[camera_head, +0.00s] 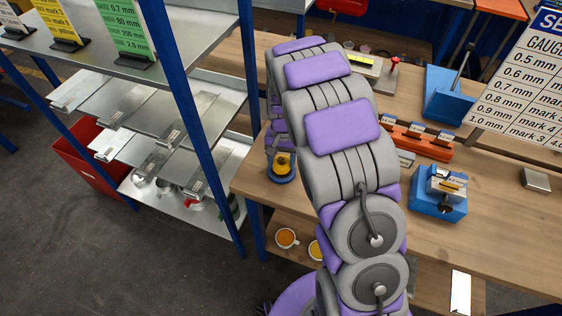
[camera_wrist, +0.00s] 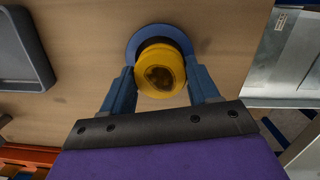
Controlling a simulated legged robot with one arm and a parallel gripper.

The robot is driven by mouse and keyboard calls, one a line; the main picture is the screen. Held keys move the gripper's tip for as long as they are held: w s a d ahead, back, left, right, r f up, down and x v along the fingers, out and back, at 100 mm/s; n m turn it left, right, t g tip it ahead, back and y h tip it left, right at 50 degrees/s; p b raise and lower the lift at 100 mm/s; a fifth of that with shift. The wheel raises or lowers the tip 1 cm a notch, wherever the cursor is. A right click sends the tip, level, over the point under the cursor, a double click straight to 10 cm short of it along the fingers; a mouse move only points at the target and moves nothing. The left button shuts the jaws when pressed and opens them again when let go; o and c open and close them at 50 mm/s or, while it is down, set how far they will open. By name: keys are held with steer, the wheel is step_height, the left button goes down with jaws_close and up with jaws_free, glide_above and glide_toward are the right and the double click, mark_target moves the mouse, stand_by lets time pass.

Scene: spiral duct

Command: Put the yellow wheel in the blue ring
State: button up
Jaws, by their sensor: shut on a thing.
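The yellow wheel (camera_wrist: 174,58) is between the two blue fingers of my gripper (camera_wrist: 160,78) in the wrist view, with a dark hollow facing the camera. My gripper is shut on it. The blue ring (camera_wrist: 158,30) lies on the wooden bench just behind the wheel, and the wheel overlaps it in that view. In the head view the yellow wheel (camera_head: 283,158) appears over the blue ring (camera_head: 284,178) near the bench's left edge. I cannot tell whether the wheel is seated in the ring or held just above it. My arm hides part of this area.
The wooden bench (camera_head: 500,220) holds blue fixtures (camera_head: 440,192) and an orange rack (camera_head: 415,140) to the right. A metal shelf (camera_head: 185,75) with blue posts stands close on the left. A grey tray (camera_wrist: 25,75) lies left in the wrist view.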

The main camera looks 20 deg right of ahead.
steer(key=shift+d+f, duration=0.1)
steer(key=shift+f, duration=0.4)
steer(key=shift+r, duration=0.1)
steer(key=shift+c, duration=0.6)
steer(key=o, duration=1.4)
steer(key=shift+a, duration=0.2)
